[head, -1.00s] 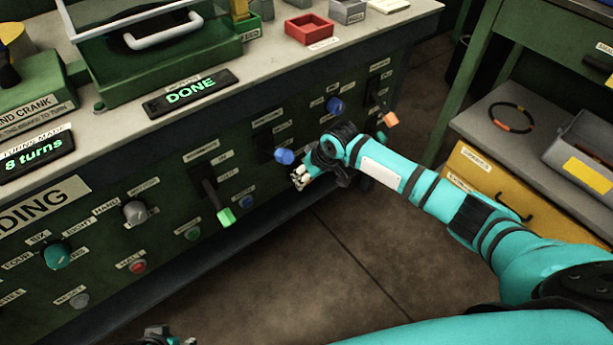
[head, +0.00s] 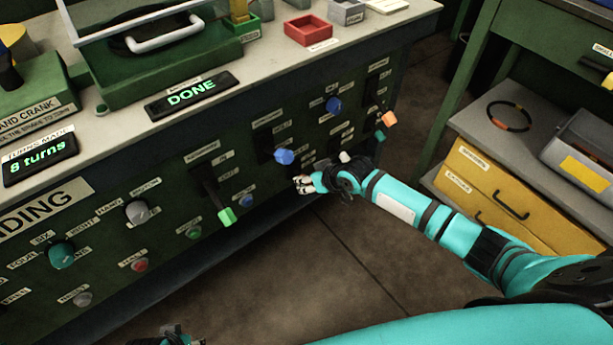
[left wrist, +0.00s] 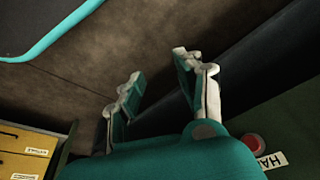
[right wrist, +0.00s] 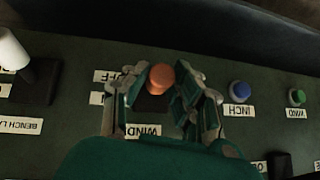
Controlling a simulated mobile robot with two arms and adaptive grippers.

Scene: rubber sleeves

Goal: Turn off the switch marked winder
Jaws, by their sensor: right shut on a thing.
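The switch marked winder has an orange-brown knob (right wrist: 161,78) on a dark plate, seen in the right wrist view above a partly covered label starting "WIND". An "OFF" label (right wrist: 105,76) is beside it, level with the knob. My right gripper (right wrist: 157,73) is shut on this knob, one finger on each side. In the head view my right gripper (head: 303,184) is at the lower panel and hides the switch. My left gripper (head: 172,335) is at the bottom edge of the head view; its fingers (left wrist: 160,85) are apart and empty in the left wrist view.
A white-tipped lever (right wrist: 12,50) by the bench lamp label, a blue inch button (right wrist: 240,91) and a green wind button (right wrist: 297,97) flank the switch. A blue-knobbed lever (head: 284,156) is just above my right gripper. Open floor (head: 340,260) lies before the panel.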

